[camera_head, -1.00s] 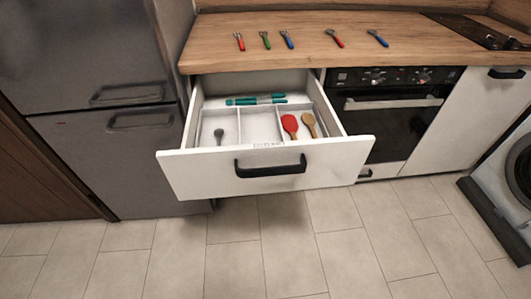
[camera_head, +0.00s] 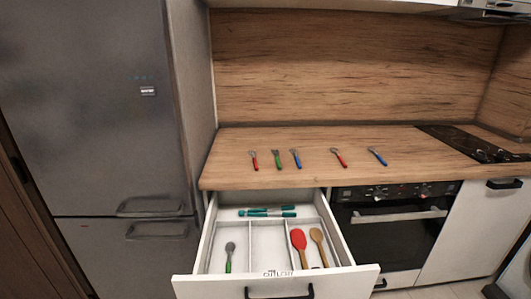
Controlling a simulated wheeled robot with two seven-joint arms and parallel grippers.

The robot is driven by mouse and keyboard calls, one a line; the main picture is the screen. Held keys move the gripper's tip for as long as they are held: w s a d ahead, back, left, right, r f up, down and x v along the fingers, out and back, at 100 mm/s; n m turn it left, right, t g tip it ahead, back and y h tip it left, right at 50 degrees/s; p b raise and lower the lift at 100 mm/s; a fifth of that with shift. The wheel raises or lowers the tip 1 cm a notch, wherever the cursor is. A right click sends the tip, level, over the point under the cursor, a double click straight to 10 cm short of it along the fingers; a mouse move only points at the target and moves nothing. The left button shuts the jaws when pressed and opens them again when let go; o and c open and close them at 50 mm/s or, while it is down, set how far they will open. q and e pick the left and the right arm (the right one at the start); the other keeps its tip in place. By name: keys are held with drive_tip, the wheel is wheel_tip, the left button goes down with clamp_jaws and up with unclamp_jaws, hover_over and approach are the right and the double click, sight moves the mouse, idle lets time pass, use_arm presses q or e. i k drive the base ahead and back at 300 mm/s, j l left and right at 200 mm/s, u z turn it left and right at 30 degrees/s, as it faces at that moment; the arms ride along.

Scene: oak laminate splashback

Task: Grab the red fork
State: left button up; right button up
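Two small red-handled utensils lie on the wooden countertop (camera_head: 300,175). One red-handled utensil (camera_head: 254,160) is at the left end of the row. The other red-handled utensil (camera_head: 339,158) lies right of the middle. Their heads are too small to tell which is a fork. Neither of my grippers is in view.
Green (camera_head: 277,159) and blue (camera_head: 296,158) utensils lie between the red ones, and another blue utensil (camera_head: 377,156) lies right. Below, an open drawer (camera_head: 345,283) juts out, holding several utensils. A fridge (camera_head: 110,100) stands left, a hob (camera_head: 470,143) right.

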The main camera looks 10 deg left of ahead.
sight(253, 154)
drive_tip(key=i+l+u, duration=0.1)
drive_tip(key=i+l, duration=0.35)
drive_tip(key=l, duration=0.25)
drive_tip(key=i+l+u, duration=0.15)
drive_tip(key=l, duration=0.2)
drive_tip(key=i+l, duration=0.25)
drive_tip(key=i+l+u, duration=0.15)
drive_tip(key=l, duration=0.35)
drive_tip(key=i+l+u, duration=0.1)
drive_tip(key=i+l, duration=0.15)
drive_tip(key=l, duration=0.15)
drive_tip(key=i+l, duration=0.15)
drive_tip(key=l, duration=0.25)
drive_tip(key=i+l+u, duration=0.1)
drive_tip(key=i+l, duration=0.05)
drive_tip(key=i, duration=0.1)
